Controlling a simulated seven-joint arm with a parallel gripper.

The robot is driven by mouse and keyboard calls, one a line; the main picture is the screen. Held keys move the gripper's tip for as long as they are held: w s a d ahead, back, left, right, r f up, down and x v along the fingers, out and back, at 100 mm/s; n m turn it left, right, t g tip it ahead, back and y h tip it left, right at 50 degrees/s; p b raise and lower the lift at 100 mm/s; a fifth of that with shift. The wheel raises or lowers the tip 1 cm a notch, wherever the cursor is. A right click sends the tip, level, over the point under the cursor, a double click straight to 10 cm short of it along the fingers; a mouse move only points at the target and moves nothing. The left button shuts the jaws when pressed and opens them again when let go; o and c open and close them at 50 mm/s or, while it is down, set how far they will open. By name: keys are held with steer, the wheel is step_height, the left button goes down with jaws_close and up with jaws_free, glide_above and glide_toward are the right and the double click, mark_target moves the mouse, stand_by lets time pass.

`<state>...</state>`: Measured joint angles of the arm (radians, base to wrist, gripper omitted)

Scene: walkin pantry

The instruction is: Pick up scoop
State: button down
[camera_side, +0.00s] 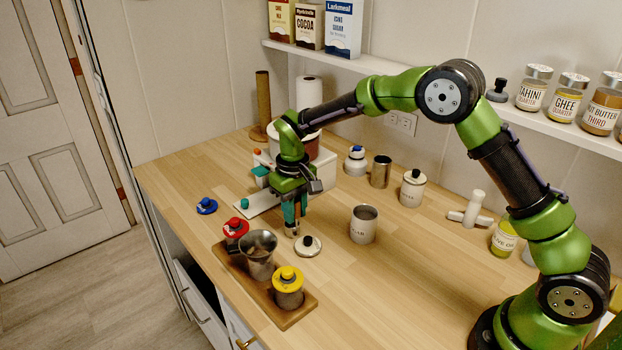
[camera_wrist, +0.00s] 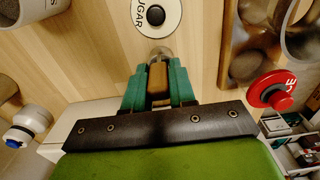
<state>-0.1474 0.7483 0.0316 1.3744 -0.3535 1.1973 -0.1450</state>
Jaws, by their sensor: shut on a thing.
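My gripper (camera_side: 291,217) points down over the wooden counter, with its teal fingers shut on the scoop (camera_side: 292,231). In the wrist view the scoop's brown handle (camera_wrist: 157,80) is between the fingertips (camera_wrist: 158,82), and a bit of its metal end shows beyond them. The fingers and mount hide the rest of the scoop. I cannot tell whether it touches the counter. A white round lid with a black knob (camera_side: 308,244) lies just right of the scoop; in the wrist view it reads SUGAR (camera_wrist: 155,17).
A labelled open canister (camera_side: 363,226) stands to the right. A white appliance (camera_side: 322,172) is behind. The right front counter is clear.

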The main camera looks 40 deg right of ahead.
mark_target(297, 201)
steer(key=r, duration=0.3)
steer(key=shift+s+r, duration=0.3)
steer(key=shift+s, duration=0.05)
steer(key=s+d+r, duration=0.1)
steer(key=s+d, duration=0.2)
steer(key=s, duration=1.1)
steer(key=w+d+r, duration=0.3)
steer(key=d+r, duration=0.5)
steer(key=d, duration=0.1)
step_height(297, 201, down, 8)
steer(key=shift+f, duration=0.45)
stand_by(0.3)
steer(key=shift+r, duration=0.2)
stand_by(0.6)
step_height(297, 201, up, 6)
steer(key=shift+r, duration=0.15)
stand_by(0.8)
stand_by(0.4)
